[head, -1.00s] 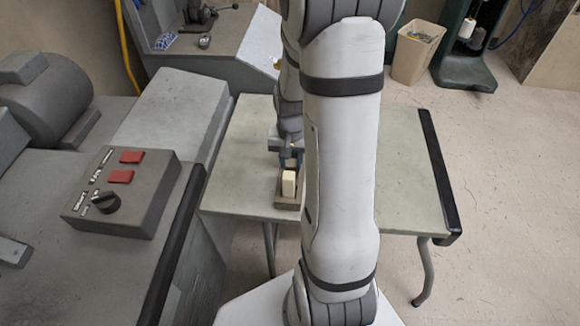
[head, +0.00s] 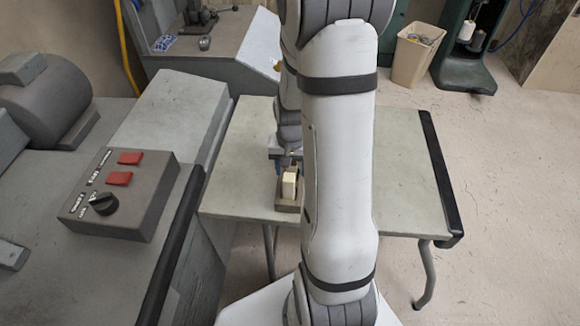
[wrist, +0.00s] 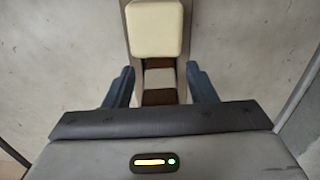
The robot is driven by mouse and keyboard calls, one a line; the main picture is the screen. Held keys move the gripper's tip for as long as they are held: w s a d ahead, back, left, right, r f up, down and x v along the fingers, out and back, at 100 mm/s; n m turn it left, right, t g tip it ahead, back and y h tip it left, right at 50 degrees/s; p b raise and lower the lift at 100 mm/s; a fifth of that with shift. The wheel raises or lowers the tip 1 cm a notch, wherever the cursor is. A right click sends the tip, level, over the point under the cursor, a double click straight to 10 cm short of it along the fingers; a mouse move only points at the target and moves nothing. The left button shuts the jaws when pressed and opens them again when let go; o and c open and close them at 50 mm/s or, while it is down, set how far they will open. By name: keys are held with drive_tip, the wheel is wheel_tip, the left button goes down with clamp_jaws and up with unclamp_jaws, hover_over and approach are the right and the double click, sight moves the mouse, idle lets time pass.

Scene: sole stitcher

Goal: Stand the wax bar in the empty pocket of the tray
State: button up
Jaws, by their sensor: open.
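A cream wax bar (head: 290,186) stands upright in a narrow brown tray (head: 287,208), at its near end in the head view. In the wrist view the bar's top (wrist: 155,28) fills the tray's width near the upper edge. Below it lie dark recesses with a lighter band (wrist: 159,77) between them; I cannot tell whether that band is a divider. My gripper (wrist: 160,86) is open, its blue fingers on either side of the tray with nothing held between them. In the head view my gripper (head: 286,163) is just behind the bar, partly hidden by my arm.
The tray sits on a grey table (head: 400,180) near its front edge, with bare top on both sides. A grey machine with a control box (head: 120,192) stands at the left. A waste bin (head: 416,55) stands on the floor behind.

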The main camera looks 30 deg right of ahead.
wheel_tip(320, 180, up, 12)
drive_tip(key=p, duration=0.2)
drive_tip(key=shift+a+r+p, duration=0.1)
drive_tip(key=shift+r+p, duration=0.1)
drive_tip(key=shift+p, duration=0.2)
drive_tip(key=s+a+r+n+t, duration=0.1)
drive_tip(key=s+a+r+n, duration=0.5)
drive_tip(key=s+a, duration=0.5)
wheel_tip(320, 180, up, 2)
drive_tip(key=shift+a+r+t, duration=0.2)
drive_tip(key=shift+a+t, duration=0.1)
drive_tip(key=shift+t, duration=0.1)
drive_tip(key=shift+w, duration=0.1)
